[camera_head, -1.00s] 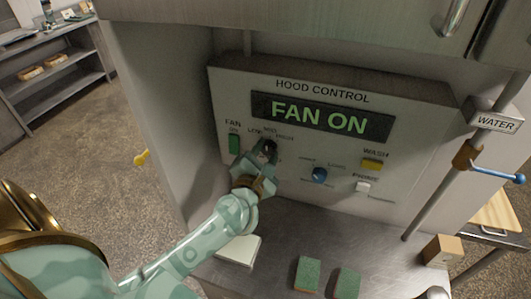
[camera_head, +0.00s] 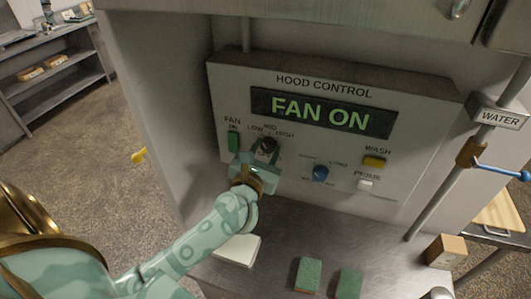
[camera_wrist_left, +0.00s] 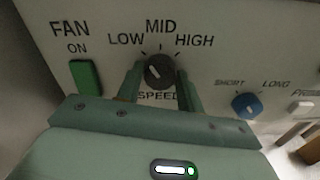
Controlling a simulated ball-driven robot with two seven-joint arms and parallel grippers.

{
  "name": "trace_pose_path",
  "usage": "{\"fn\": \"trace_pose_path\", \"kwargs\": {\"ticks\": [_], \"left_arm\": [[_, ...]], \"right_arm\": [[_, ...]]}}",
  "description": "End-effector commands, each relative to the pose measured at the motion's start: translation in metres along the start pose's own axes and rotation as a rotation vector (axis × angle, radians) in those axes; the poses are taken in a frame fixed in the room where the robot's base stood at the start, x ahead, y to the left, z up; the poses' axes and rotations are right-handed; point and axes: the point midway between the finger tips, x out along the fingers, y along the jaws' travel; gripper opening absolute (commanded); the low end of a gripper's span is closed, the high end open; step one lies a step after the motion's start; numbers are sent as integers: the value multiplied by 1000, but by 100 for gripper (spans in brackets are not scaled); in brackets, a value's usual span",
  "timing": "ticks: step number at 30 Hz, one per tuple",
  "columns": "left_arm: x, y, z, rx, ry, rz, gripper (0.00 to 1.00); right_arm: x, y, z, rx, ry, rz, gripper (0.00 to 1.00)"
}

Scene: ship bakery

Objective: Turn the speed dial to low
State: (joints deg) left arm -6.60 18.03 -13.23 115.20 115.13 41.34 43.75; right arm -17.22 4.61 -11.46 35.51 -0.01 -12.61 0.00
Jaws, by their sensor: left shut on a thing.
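The speed dial (camera_head: 268,145) is a dark round knob on the grey hood control panel (camera_head: 420,120), under the marks LOW, MID and HIGH. In the left wrist view the dial (camera_wrist_left: 159,70) shows a short pale line left of its middle, slanting toward upper left, on the LOW side. My left gripper (camera_head: 258,157) is at the dial, with one finger on each side, shut on it. In the wrist view its fingers (camera_wrist_left: 160,82) flank the knob. The display (camera_head: 320,113) reads FAN ON. My right gripper is not in view.
A green fan switch (camera_head: 233,142) is left of the dial. A blue knob (camera_head: 320,173), a yellow wash button (camera_head: 374,162) and a pale prime button (camera_head: 365,185) are to the right. Green-topped blocks (camera_head: 308,274) lie on the metal counter (camera_head: 280,265) below.

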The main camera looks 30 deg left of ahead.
Motion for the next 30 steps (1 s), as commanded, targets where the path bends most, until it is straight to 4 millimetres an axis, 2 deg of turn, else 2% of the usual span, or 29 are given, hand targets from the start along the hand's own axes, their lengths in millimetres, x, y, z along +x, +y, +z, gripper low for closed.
{"fn": "trace_pose_path", "kwargs": {"ticks": [12,29,30], "left_arm": [[0,0,0,-195,-2,0,14],[0,0,1,-226,-1,0,14],[0,0,1,-225,-1,1,48]], "right_arm": [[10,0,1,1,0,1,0],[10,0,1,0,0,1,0],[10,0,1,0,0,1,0]]}}
